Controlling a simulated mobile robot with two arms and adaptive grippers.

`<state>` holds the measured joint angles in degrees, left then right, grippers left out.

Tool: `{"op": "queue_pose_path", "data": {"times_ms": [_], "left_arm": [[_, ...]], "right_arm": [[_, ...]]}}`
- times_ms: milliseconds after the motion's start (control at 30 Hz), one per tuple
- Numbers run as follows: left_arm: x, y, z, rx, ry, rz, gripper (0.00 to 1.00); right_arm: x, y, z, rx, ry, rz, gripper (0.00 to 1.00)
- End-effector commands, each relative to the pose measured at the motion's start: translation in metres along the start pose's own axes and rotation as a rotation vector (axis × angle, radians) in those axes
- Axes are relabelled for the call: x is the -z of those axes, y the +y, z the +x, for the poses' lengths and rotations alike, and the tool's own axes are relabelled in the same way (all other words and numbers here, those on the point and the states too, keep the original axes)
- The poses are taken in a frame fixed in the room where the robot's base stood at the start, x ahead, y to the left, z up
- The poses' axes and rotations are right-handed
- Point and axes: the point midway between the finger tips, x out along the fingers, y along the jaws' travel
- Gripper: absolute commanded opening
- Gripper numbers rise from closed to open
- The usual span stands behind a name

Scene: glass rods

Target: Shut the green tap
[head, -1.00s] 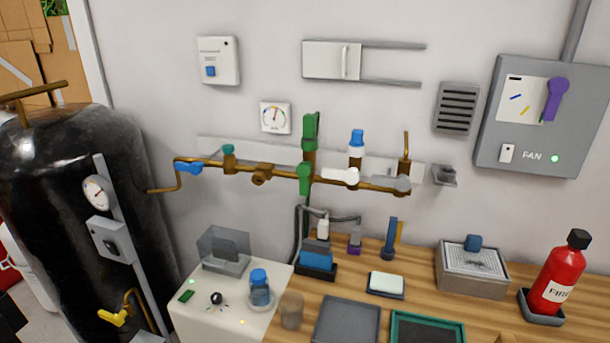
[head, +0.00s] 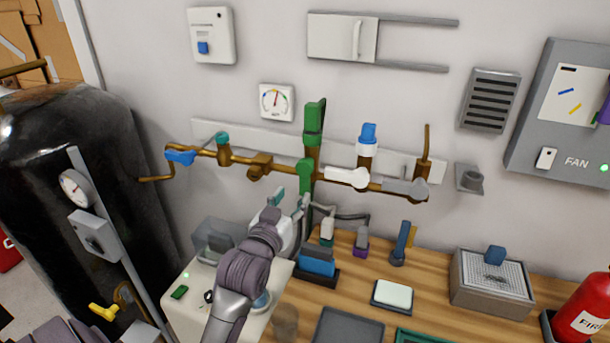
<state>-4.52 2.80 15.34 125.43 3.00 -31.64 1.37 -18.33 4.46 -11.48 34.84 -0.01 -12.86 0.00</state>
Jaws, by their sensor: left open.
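The green tap (head: 305,176) is on the brass pipe run on the wall, in the middle of the head view. Its green lever hangs down, across the line of the horizontal pipe. Above it, a short upright brass pipe carries a green fitting (head: 314,120). My left gripper (head: 289,199) is open and empty, with its fingertips just below and left of the lever's lower end. I cannot tell whether a finger touches the lever. My left arm hides part of the white cabinet below. My right gripper is out of view.
Other taps sit on the same pipe: blue (head: 180,157), teal-topped (head: 223,148), white (head: 347,178) and grey (head: 406,188). Plugs with cables (head: 327,228) stand below on the wooden bench. A black tank (head: 70,150) is at left, a fire extinguisher (head: 585,308) at right.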

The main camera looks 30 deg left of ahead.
Motion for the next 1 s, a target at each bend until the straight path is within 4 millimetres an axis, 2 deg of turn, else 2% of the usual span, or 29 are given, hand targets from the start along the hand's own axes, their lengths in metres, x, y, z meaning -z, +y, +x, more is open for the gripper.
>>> {"op": "queue_pose_path", "data": {"times_ms": [33, 133, 300, 400, 567, 833, 1000], "left_arm": [[0.003, 0.000, 0.013, 0.000, 0.001, 0.000, 0.51], [0.003, 0.000, 0.034, 0.000, 0.000, 0.000, 0.51], [0.002, 0.000, 0.063, 0.000, -0.001, 0.000, 0.51], [0.001, 0.000, 0.075, 0.000, -0.001, 0.000, 0.51], [0.000, 0.000, 0.084, 0.000, -0.001, 0.001, 0.51], [0.000, 0.000, 0.085, 0.000, -0.001, 0.001, 0.51], [0.000, 0.000, 0.085, 0.000, -0.001, 0.001, 0.24]], "right_arm": [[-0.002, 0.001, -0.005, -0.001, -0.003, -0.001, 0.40], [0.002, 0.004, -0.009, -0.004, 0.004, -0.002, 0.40], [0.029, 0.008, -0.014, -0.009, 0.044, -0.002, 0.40], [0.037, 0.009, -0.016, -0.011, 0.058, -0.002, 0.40], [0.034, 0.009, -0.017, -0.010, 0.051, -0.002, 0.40], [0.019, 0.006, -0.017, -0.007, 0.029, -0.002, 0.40], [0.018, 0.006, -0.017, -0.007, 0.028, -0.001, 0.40]]}}
